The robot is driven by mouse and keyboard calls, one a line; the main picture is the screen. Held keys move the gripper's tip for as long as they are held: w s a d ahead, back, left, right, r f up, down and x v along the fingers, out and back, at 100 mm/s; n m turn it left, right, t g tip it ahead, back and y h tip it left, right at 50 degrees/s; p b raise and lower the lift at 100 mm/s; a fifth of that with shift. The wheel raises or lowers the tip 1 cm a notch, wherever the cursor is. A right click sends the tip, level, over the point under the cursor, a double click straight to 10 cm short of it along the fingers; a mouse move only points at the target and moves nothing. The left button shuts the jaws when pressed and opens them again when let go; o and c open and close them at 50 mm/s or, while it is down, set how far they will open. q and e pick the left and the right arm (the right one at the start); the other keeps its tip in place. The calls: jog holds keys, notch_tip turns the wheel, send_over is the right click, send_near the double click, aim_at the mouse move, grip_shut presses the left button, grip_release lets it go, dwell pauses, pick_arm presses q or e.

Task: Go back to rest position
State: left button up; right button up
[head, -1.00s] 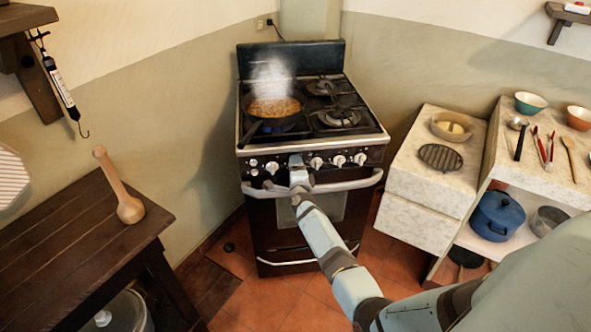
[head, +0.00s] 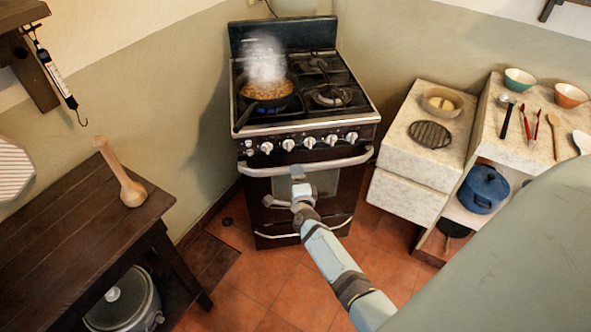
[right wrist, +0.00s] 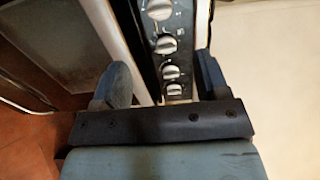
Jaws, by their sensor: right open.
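My right gripper (head: 283,200) is in front of the stove (head: 306,225), below the oven handle (head: 306,167) in the head view. It is open, and nothing shows between its fingers. In the right wrist view the two dark fingers (right wrist: 163,85) stand apart, with the stove's control knobs (right wrist: 167,44) beyond them. I cannot tell from the picture whether a finger touches the stove. My left gripper is in neither view.
A steaming pan (head: 267,91) sits on the stove's left front burner, over a blue flame. A pale counter (head: 408,195) stands right. Tiled floor (head: 275,283) is open in front of the stove.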

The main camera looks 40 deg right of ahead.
dwell(0.3)
jog(key=s+a+r+n+g+y+p, duration=0.2)
jog(key=s+a+n+y, duration=0.3)
jog(key=s+a+n, duration=0.5)
jog(key=s+a+r+n+g+y+p, duration=0.3)
jog(key=s+a+n+y+p, duration=0.2)
jog(key=s+a+n, duration=0.6)
jog(key=s+n+y, duration=0.1)
jog(key=s+n, duration=0.4)
jog(key=s, duration=0.1)
jog(key=shift+s+r, duration=0.35)
